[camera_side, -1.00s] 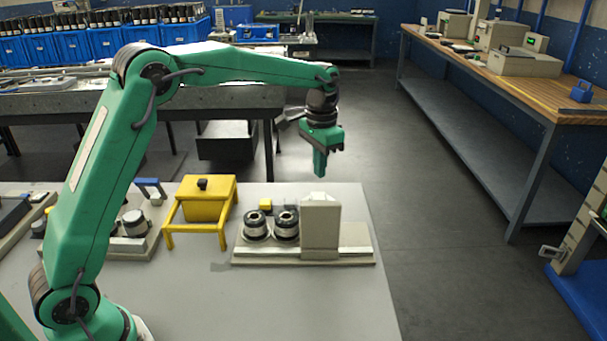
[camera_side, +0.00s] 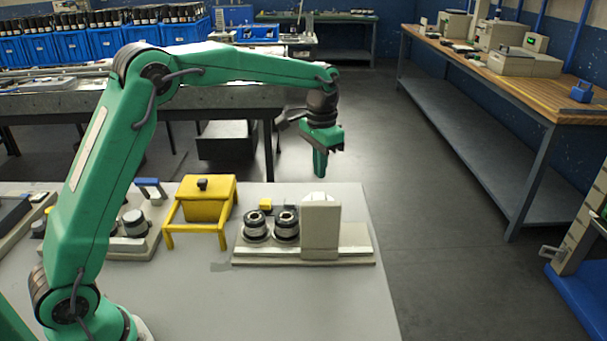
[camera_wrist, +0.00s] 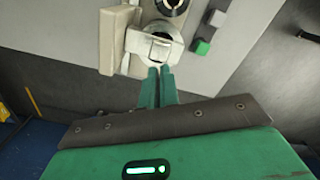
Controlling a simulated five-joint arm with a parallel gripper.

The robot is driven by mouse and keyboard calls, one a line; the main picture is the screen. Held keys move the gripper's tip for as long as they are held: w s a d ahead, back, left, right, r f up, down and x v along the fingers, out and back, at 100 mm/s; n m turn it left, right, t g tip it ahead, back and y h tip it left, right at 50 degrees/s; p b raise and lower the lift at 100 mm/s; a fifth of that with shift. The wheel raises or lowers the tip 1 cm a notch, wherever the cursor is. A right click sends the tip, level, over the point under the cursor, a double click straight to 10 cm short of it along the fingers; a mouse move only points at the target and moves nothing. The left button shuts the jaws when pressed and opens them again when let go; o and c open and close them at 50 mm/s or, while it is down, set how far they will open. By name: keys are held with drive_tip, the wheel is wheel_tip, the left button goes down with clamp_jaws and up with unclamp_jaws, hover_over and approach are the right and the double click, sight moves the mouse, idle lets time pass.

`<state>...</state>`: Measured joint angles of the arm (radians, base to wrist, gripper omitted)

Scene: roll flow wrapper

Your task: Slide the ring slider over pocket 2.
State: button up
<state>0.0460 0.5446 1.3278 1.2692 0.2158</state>
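A pale fixture with a long base (camera_side: 345,256) stands on the grey table. It carries two round dark-and-silver pieces (camera_side: 256,228), (camera_side: 287,227) side by side and an upright pale block (camera_side: 320,226) to their right. I cannot tell for sure which part is the ring slider or which place is pocket 2. My gripper (camera_side: 320,173) hangs above the upright block, apart from it. In the wrist view its fingertips (camera_wrist: 161,69) lie together with nothing between them. They point at a whitish part with a round opening (camera_wrist: 150,48), and a dark ring (camera_wrist: 172,5) shows beyond it.
A yellow stand (camera_side: 205,205) is left of the fixture. The table's front is mostly clear.

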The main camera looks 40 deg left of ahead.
sight(321, 203)
drive_tip(key=o, duration=0.7)
drive_tip(key=shift+s+d+r, duration=0.15)
drive_tip(key=shift+s+d, duration=0.1)
drive_tip(key=shift+o, duration=0.2)
drive_tip(key=s+d+m, duration=0.1)
drive_tip(key=m, duration=0.1)
drive_tip(key=s+d+r+m, duration=0.1)
drive_tip(key=s+d+m, duration=0.2)
drive_tip(key=s+m, duration=0.1)
drive_tip(key=shift+d+r, duration=0.4)
drive_tip(key=shift+f, duration=0.1)
drive_tip(key=shift+w+f, duration=0.1)
drive_tip(key=shift+f, duration=3.75)
clamp_jaws()
